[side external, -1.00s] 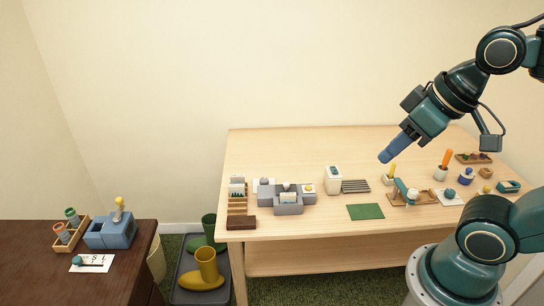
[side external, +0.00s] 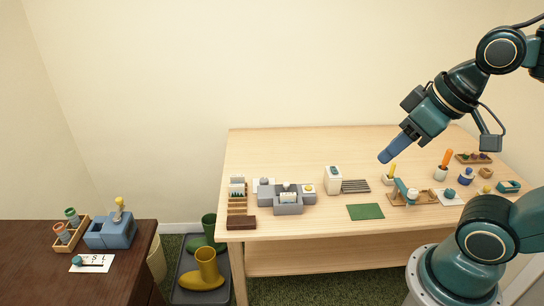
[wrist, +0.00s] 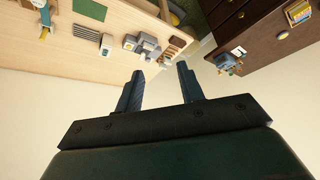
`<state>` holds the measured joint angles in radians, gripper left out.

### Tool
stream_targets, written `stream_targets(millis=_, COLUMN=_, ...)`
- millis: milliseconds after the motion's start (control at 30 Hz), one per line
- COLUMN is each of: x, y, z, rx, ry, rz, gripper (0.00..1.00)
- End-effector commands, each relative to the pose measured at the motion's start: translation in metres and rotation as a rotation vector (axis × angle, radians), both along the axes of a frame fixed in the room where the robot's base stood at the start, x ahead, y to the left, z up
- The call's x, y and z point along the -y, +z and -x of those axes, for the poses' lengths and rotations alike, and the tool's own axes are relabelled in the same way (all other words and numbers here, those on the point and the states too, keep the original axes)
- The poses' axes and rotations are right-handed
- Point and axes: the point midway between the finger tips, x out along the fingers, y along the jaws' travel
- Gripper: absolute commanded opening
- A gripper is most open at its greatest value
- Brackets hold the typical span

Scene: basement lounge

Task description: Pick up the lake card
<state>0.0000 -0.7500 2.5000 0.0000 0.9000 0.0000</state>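Small picture cards stand at the left end of the light wood table (side external: 300,145). The pictures are too small to tell which is the lake card. My gripper (side external: 386,157) hangs in the air above the right half of the table, well away from the cards. In the wrist view my gripper (wrist: 160,73) has its two fingers apart with nothing between them. The grey holder and rack show small, far beyond the fingertips.
A white canister (side external: 333,179), a striped grey mat (side external: 355,186) and a green mat (side external: 365,212) lie mid-table. Several small pots and trays crowd the right end. A dark cabinet (side external: 115,285) stands at left. The back of the table is clear.

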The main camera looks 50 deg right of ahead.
Motion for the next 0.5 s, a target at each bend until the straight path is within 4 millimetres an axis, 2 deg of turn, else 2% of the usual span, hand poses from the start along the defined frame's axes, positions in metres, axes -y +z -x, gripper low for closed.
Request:
stream_targets(millis=267, x=0.001, y=0.000, z=-0.006, rx=-0.008, ry=0.014, rz=0.008, gripper=0.38)
stream_targets(millis=500, x=0.004, y=-0.002, z=-0.032, rx=-0.042, ry=0.090, rz=0.040, gripper=0.38)
